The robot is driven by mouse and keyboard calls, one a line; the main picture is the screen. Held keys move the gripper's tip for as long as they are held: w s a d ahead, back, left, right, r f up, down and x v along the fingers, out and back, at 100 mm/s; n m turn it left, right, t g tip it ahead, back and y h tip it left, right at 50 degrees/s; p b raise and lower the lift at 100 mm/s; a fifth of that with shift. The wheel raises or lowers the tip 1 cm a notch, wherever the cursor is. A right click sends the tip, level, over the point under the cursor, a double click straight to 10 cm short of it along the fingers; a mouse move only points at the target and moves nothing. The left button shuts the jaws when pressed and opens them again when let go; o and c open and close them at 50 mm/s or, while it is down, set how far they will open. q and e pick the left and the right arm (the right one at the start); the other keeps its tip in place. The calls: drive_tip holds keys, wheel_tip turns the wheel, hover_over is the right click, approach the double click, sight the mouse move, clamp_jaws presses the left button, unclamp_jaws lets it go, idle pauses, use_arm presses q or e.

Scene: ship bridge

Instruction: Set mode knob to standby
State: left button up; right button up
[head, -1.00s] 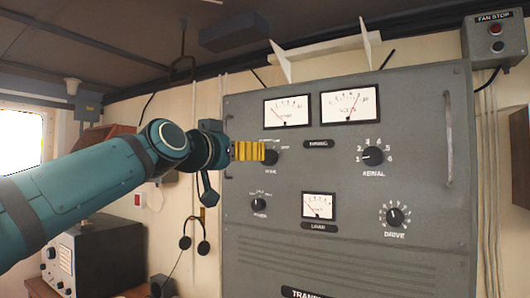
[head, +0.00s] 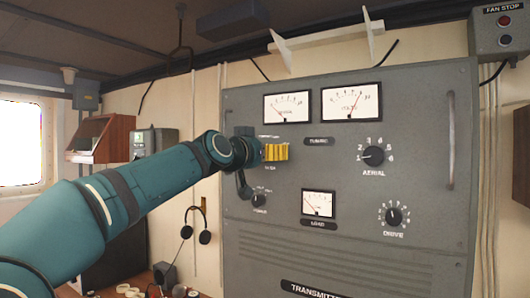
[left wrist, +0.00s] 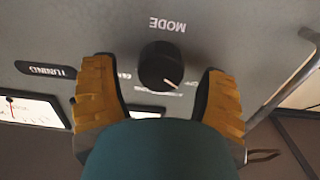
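The black mode knob (left wrist: 160,66) shows in the left wrist view, under an upside-down MODE label. Its white pointer mark points to the lower right of that picture. My left gripper (left wrist: 157,72) is open, with one yellow finger on each side of the knob. Gaps show between the knob and both fingers, so they do not appear to touch it. In the head view the left gripper (head: 275,152) is in front of the grey transmitter panel (head: 345,240) and hides the knob. Some position labels are hidden by the fingers. My right gripper is not in view.
The power knob (head: 259,200) sits below my left gripper, close to my wrist. The aerial knob (head: 373,156), drive knob (head: 394,216) and meters (head: 288,107) are elsewhere on the panel. A handle (head: 450,140) stands out at the panel's right side. Headphones (head: 197,226) hang at left.

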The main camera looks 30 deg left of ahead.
use_arm(q)
drive_tip(key=c, duration=1.1)
drive_tip(key=shift+o, duration=0.2)
drive_tip(key=shift+d+m+b, duration=0.15)
drive_tip(key=shift+m+b, duration=2.25)
drive_tip(key=shift+m, duration=1.4)
drive_tip(key=o, duration=1.2)
drive_tip(key=shift+w, duration=0.1)
